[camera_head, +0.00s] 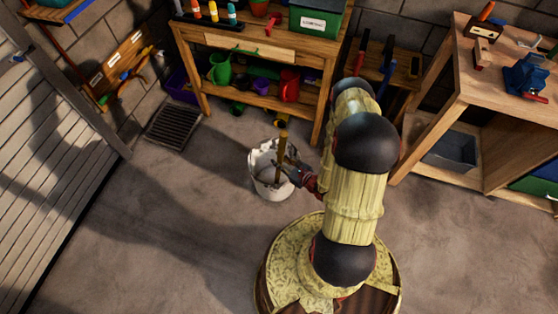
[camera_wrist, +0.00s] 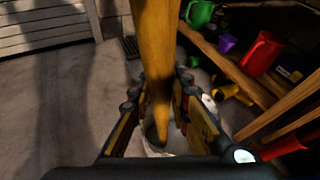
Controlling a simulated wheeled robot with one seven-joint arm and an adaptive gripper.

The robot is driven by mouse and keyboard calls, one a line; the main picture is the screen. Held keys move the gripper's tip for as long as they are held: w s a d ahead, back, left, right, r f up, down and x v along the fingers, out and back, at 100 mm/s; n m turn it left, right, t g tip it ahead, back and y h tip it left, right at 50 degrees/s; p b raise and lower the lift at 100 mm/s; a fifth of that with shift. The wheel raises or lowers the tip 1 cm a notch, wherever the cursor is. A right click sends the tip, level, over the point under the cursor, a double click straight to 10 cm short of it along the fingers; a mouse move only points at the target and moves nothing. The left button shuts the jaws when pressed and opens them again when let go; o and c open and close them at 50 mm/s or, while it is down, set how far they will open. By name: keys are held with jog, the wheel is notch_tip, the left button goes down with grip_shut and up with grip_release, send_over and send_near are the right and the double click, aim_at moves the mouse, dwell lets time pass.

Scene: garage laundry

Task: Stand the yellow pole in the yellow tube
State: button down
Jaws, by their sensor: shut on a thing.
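The yellow pole (camera_head: 282,150) stands nearly upright, with its lower part inside the rim of a white bucket (camera_head: 269,190) on the floor. My gripper (camera_head: 287,168) reaches in from the right at the bucket's rim and is shut on the pole. In the wrist view the pole (camera_wrist: 155,35) runs down between the fingers of my gripper (camera_wrist: 160,86), its lower end over or in the pale bucket (camera_wrist: 150,152). I cannot make out a separate yellow tube, nor whether the pole's lower end touches anything.
A wooden workbench (camera_head: 262,42) with watering cans on its shelf stands behind the bucket. Another wooden bench (camera_head: 436,120) stands at the right. A floor drain (camera_head: 172,127) lies at the left, near a slatted door (camera_head: 40,150). The floor around the bucket's left and front is clear.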

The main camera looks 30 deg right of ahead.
notch_tip(320, 180, up, 23)
jog(key=p, duration=1.7)
send_over(282, 152)
jog(key=shift+f, duration=0.1)
jog(key=shift+w, duration=0.1)
